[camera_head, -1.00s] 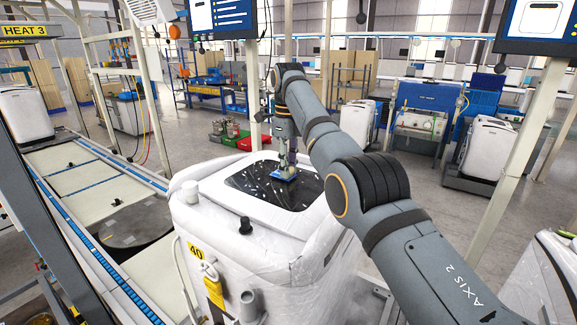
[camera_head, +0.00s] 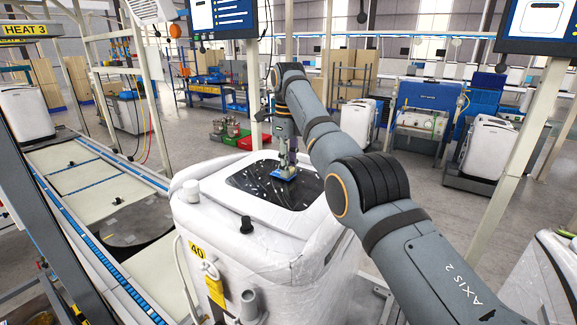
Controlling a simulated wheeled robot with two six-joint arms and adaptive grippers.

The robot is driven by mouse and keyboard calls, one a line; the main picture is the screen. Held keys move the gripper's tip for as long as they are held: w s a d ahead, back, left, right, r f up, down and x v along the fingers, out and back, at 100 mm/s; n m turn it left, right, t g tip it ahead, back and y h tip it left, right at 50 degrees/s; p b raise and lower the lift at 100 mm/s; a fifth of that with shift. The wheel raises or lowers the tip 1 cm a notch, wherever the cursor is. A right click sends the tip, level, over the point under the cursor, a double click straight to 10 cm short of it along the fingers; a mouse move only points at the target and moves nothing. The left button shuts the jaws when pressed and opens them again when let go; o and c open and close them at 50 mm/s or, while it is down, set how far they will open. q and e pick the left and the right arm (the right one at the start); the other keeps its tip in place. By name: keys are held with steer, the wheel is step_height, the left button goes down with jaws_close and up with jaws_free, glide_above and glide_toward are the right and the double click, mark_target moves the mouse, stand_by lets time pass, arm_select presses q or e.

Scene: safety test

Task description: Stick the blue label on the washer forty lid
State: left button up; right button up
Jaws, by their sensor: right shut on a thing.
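The washer (camera_head: 250,245) with the yellow "40" tag (camera_head: 197,251) stands upright in the middle, wrapped in clear film. Its dark lid (camera_head: 248,182) faces up inside a white rim. My right gripper (camera_head: 284,170) points down over the right part of the lid and is shut on the blue label (camera_head: 286,175). The label is at or just above the lid surface; I cannot tell whether it touches. The fingertips are small and partly hidden. My left gripper is not in view.
A white knob (camera_head: 190,191) and a black knob (camera_head: 246,225) stick up from the washer's front top edge. A conveyor (camera_head: 100,200) runs along the left. Posts and screens stand around. More washers (camera_head: 487,148) stand at the right.

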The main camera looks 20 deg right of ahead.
steer(key=shift+f+b, duration=0.45)
steer(key=shift+f, duration=0.1)
stand_by(1.6)
steer(key=o, duration=0.9)
steer(key=o, duration=0.5)
steer(key=shift+r, duration=0.1)
steer(key=shift+c, duration=0.2)
